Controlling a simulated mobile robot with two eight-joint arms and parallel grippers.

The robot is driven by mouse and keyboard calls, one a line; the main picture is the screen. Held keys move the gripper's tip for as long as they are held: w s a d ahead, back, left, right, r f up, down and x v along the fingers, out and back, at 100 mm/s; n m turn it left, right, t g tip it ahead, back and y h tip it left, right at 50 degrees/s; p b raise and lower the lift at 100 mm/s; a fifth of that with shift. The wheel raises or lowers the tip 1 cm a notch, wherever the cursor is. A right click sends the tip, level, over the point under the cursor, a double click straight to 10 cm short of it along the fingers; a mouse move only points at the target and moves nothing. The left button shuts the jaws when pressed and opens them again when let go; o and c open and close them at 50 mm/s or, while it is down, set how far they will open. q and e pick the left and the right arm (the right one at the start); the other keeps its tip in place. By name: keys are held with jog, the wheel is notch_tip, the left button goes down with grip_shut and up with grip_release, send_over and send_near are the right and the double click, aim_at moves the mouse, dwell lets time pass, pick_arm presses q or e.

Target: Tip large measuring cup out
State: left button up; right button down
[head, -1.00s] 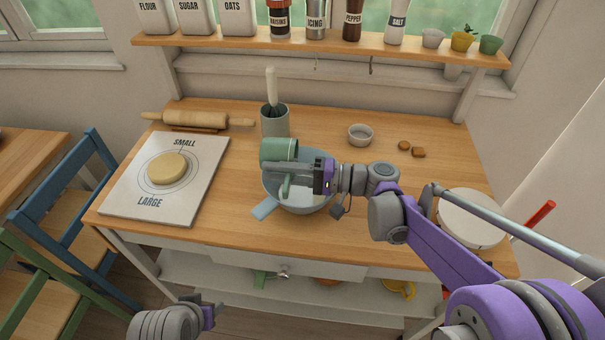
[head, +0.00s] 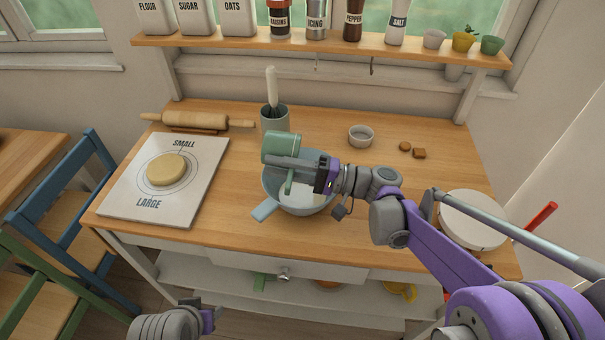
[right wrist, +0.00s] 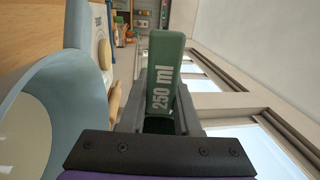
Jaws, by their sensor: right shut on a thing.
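The green measuring cup (head: 280,147) lies on its side in the air over the light blue mixing bowl (head: 272,186). In the right wrist view the handle (right wrist: 165,85) reads "250 ml" and sits between the fingers. The bowl also shows at the left of that view (right wrist: 40,95), with pale contents inside. I cannot see into the cup. My left gripper (head: 210,318) is low at the bottom edge, away from the worktop; its fingers are too unclear to judge.
A board (head: 125,190) with dough and a rolling pin (head: 195,121) are at left. A small bowl (head: 361,136) and a round white item (head: 472,218) are at right. The front-right worktop is partly under my arm.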

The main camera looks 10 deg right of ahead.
jog(key=shift+s+d+r, duration=0.1)
jog(key=shift+r, duration=0.2)
jog(key=shift+r+y, duration=0.1)
jog(key=shift+y, duration=0.3)
jog(key=shift+d+r+b, duration=0.1)
jog(key=shift+r+b, duration=0.15)
jog(key=shift+b, duration=0.05)
jog(key=shift+s+d+r+y, duration=0.1)
jog(key=shift+r+y, duration=0.15)
jog(key=shift+y, duration=0.15)
